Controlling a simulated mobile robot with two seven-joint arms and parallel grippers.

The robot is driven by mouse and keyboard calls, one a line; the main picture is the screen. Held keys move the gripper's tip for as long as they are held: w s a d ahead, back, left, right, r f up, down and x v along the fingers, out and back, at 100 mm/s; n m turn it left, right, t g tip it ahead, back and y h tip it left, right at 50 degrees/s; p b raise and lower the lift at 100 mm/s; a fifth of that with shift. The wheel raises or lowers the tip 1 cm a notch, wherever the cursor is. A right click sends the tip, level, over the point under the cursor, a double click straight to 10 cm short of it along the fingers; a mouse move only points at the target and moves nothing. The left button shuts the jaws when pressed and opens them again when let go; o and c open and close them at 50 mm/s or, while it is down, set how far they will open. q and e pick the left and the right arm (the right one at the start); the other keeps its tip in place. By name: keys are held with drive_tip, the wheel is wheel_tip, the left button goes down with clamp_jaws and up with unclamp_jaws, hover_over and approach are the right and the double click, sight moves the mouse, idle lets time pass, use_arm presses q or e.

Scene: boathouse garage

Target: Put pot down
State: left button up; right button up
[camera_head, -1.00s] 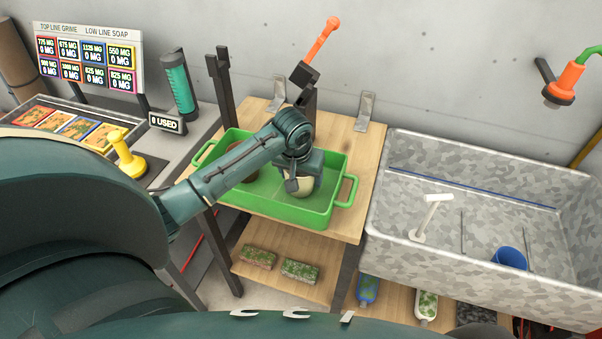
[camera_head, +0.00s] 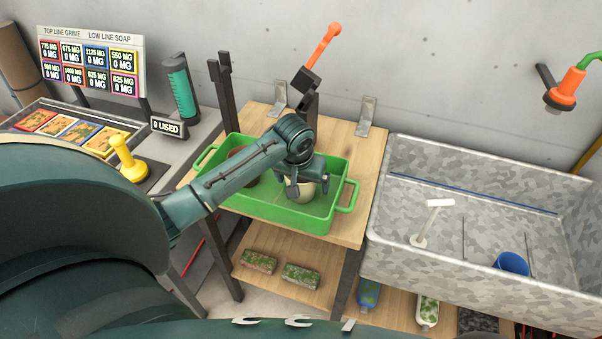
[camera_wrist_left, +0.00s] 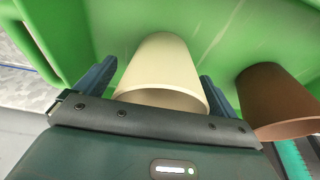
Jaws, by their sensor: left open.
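A cream pot (camera_head: 300,190) stands in the green tray (camera_head: 290,219) on the wooden table. My left gripper (camera_head: 307,192) is over the pot, with its fingers spread open on either side of it. In the left wrist view the cream pot (camera_wrist_left: 162,75) lies between the two open fingers of my left gripper (camera_wrist_left: 155,85), with a gap visible on the left side. A brown pot (camera_head: 241,154) is also in the tray, partly hidden behind my left arm. It shows in the left wrist view as well (camera_wrist_left: 277,102). My right gripper is not in view.
A grey speckled sink (camera_head: 470,260) with a blue cup (camera_head: 512,263) stands to the right. An orange-handled tool (camera_head: 322,45) rises behind the tray. A yellow-handled stamp (camera_head: 128,160) and a sign board (camera_head: 90,62) are at the left. Two sponges (camera_head: 300,275) lie on the shelf below.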

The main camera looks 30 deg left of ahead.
use_arm(q)
drive_tip(key=a+v, duration=0.1)
drive_tip(key=v, duration=1.2)
drive_tip(key=shift+d, duration=0.45)
drive_tip(key=shift+c, duration=0.5)
clamp_jaws()
idle(0.6)
